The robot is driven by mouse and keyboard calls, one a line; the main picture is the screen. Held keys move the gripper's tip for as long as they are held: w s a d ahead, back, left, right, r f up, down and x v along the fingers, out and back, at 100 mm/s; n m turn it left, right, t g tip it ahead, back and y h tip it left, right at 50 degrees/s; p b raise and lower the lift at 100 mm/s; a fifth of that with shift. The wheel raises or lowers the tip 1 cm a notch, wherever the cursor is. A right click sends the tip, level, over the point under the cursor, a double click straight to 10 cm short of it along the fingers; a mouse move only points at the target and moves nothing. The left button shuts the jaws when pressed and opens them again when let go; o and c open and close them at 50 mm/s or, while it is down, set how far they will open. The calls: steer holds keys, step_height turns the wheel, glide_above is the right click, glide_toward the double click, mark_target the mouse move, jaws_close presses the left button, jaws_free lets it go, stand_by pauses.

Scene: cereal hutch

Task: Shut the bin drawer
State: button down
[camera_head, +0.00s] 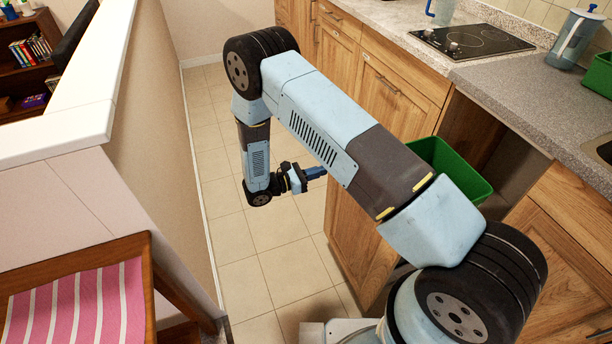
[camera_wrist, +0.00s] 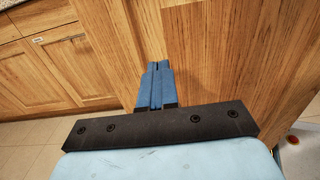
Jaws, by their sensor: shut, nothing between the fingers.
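The bin drawer stands pulled out from the lower cabinets, with its wooden front (camera_head: 352,238) facing left in the head view. A green bin (camera_head: 462,178) sits behind that front, partly hidden by my arm. My gripper (camera_head: 321,172) is shut and empty, beside the outer face of the drawer front near its upper part. In the wrist view, the blue fingers (camera_wrist: 156,72) are together and point at the wooden panel (camera_wrist: 215,55), which fills much of the view. I cannot tell whether the fingertips touch it.
A dark open gap (camera_head: 470,128) shows in the cabinet row beside the bin. The counter (camera_head: 520,95) holds a hob (camera_head: 470,40) and a jug (camera_head: 575,40). A half wall (camera_head: 160,130) bounds the tiled floor (camera_head: 235,240) on the left. A striped chair (camera_head: 80,305) stands at lower left.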

steer(key=x, duration=0.6)
steer(key=shift+w+d, duration=0.1)
steer(key=shift+d, duration=0.05)
